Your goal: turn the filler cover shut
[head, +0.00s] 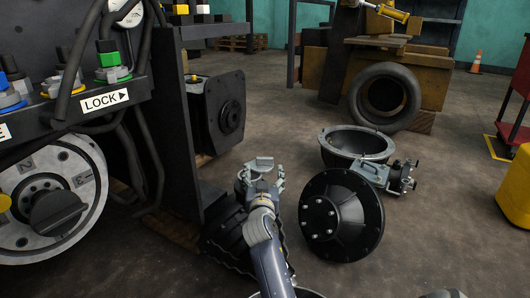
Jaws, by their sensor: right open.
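A black round cover (341,215) with bolts on its face stands tilted on edge at lower centre; it looks like the filler cover. Behind it is an open grey bowl (355,148) with a flanged rim. A grey metal fitting (388,176) sits at the bowl's right side, behind the cover. I cannot tell how the cover joins the bowl. My right gripper (262,174) is open, to the left of the cover and apart from it in the picture, with its fingers pointing away from me. My left gripper is out of view.
At left are a dark panel with a LOCK label (105,100) and a numbered grey disc (55,205). A dark box (217,112) with a round cap stands beyond. A tyre (384,97) lies against crates at the back. A yellow object (514,195) is at right.

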